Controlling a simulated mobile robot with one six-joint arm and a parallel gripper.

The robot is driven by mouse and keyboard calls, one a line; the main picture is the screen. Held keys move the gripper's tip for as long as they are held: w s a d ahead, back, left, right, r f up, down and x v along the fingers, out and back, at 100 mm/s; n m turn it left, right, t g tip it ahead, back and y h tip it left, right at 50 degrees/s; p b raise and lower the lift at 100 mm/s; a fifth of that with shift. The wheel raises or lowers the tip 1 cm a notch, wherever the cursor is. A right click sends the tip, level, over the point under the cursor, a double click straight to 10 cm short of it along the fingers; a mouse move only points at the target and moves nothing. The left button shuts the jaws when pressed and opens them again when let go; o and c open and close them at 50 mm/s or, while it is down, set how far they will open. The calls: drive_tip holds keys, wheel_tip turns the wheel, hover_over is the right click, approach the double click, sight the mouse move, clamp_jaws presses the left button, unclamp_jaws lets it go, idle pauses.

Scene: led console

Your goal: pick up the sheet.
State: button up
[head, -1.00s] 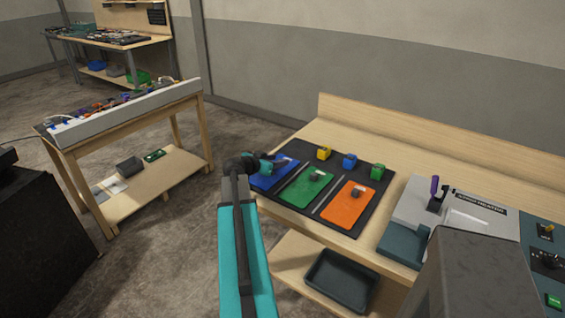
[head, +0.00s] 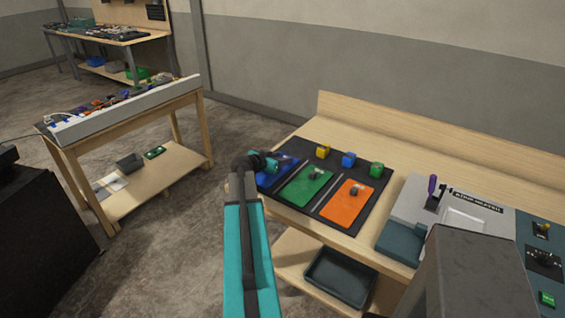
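Three coloured sheets lie side by side on a black mat (head: 327,216) on the right bench: a blue sheet (head: 268,180), a green sheet (head: 303,192) and an orange sheet (head: 346,208). The green and orange ones each have a small grey piece on top. My gripper (head: 284,157) is at the blue sheet's far part and hides some of it. My teal arm covers its near left side. The fingers are too small and dark to show whether they are open or whether they touch the sheet.
Yellow, blue and green blocks (head: 348,160) stand behind the sheets. A grey machine (head: 408,212) with a purple-handled lever is to the right. An empty dark tray (head: 341,278) sits on the shelf below. Pale papers (head: 112,183) lie on the left table's lower shelf.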

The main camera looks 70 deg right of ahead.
clamp_jaws()
drive_tip(key=shift+r, duration=0.1)
drive_tip(key=shift+r+b, duration=1.05)
drive_tip(key=shift+r, duration=0.6)
drive_tip(key=s+a+b, duration=0.1)
drive_tip(key=a, duration=0.3)
drive_tip(key=s+a+b, duration=0.2)
drive_tip(key=a, duration=0.2)
drive_tip(key=s+a+r+b, duration=0.1)
drive_tip(key=s+a, duration=0.1)
drive_tip(key=a, duration=0.2)
drive_tip(key=shift+a+r, duration=0.1)
drive_tip(key=shift+a, duration=0.25)
drive_tip(key=shift+w+d+b, duration=0.1)
drive_tip(key=shift+d+b, duration=0.05)
drive_tip(key=shift+b, duration=1.2)
drive_tip(key=b, duration=0.3)
drive_tip(key=shift+a, duration=0.2)
drive_tip(key=b, duration=0.3)
drive_tip(key=a+b, duration=0.1)
drive_tip(key=b, duration=0.3)
drive_tip(key=shift+s+a, duration=0.2)
drive_tip(key=shift+s, duration=0.15)
